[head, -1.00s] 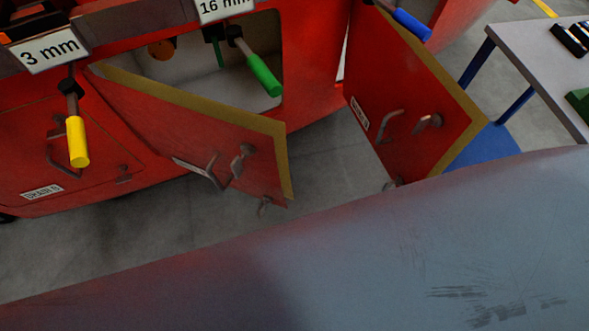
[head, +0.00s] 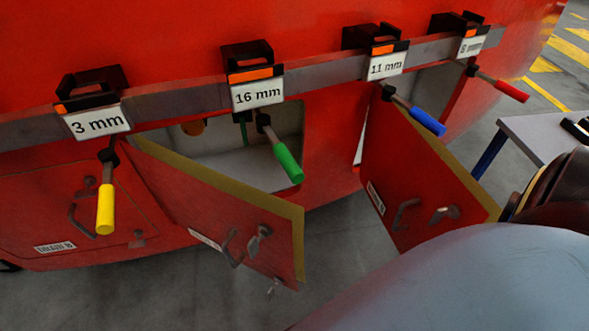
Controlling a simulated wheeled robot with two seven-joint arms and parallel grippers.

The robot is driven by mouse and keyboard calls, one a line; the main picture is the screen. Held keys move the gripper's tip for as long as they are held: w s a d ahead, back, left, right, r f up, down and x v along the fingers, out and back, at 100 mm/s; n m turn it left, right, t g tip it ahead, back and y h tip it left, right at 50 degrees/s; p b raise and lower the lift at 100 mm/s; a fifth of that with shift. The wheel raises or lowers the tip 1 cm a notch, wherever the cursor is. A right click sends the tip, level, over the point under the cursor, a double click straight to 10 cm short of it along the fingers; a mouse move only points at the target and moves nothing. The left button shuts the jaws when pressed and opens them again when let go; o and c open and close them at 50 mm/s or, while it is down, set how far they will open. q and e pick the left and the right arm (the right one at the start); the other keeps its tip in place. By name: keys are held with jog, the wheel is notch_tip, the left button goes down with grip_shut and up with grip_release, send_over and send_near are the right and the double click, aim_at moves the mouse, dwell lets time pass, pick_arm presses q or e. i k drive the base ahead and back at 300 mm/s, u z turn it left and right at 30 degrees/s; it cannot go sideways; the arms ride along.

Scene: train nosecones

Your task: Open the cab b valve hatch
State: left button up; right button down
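Three hatches show on the red cab side in the head view. The left hatch (head: 50,205) is shut, with a handle and a label that seems to read DRAIN B. The middle hatch (head: 205,205) stands swung open, with a handle, a latch and a label too small to read. The right hatch (head: 408,170) also stands open, its label unreadable. I cannot tell from the labels which is the valve hatch. Neither gripper shows; a large smooth grey-blue part, likely my own arm, fills the lower right.
A rail (head: 310,75) above the hatches carries tools with yellow (head: 105,208), green (head: 288,162), blue (head: 427,122) and red (head: 511,91) handles, under size signs. A grey table (head: 535,140) stands at the right. Bare floor (head: 150,295) lies below the hatches.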

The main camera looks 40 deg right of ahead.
aim_at(218, 210)
jog(key=k, duration=0.45)
jog(key=z, duration=0.95)
